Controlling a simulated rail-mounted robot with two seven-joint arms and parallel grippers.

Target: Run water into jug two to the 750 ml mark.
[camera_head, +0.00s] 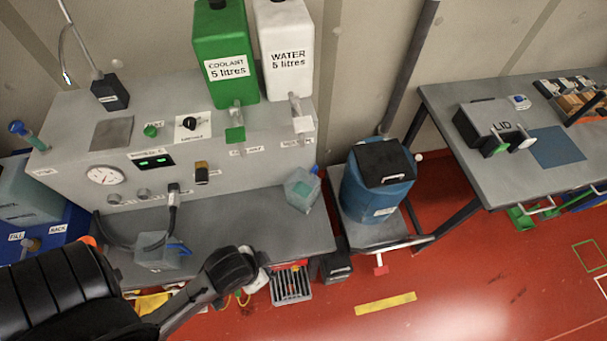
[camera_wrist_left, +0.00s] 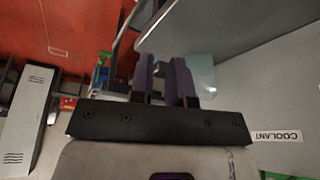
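A clear jug (camera_head: 303,190) with some greenish liquid and a blue part stands at the right end of the grey bench. Another clear jug (camera_head: 158,250) with a blue handle is at the left, by a black hose nozzle (camera_head: 174,195). Jug numbers and marks are too small to read. The white WATER container (camera_head: 287,55) stands above a tap (camera_head: 300,120). In the wrist view my left gripper (camera_wrist_left: 167,80) shows two purple fingers apart, with a pale translucent thing (camera_wrist_left: 205,78) behind them. My left fingertips are not distinguishable in the head view. My right gripper is not in view.
The green COOLANT container (camera_head: 222,60) and its tap (camera_head: 235,130) are beside the water container. A blue drum (camera_head: 375,188) stands right of the bench. A grey table (camera_head: 465,160) is farther right. Red floor is open in front.

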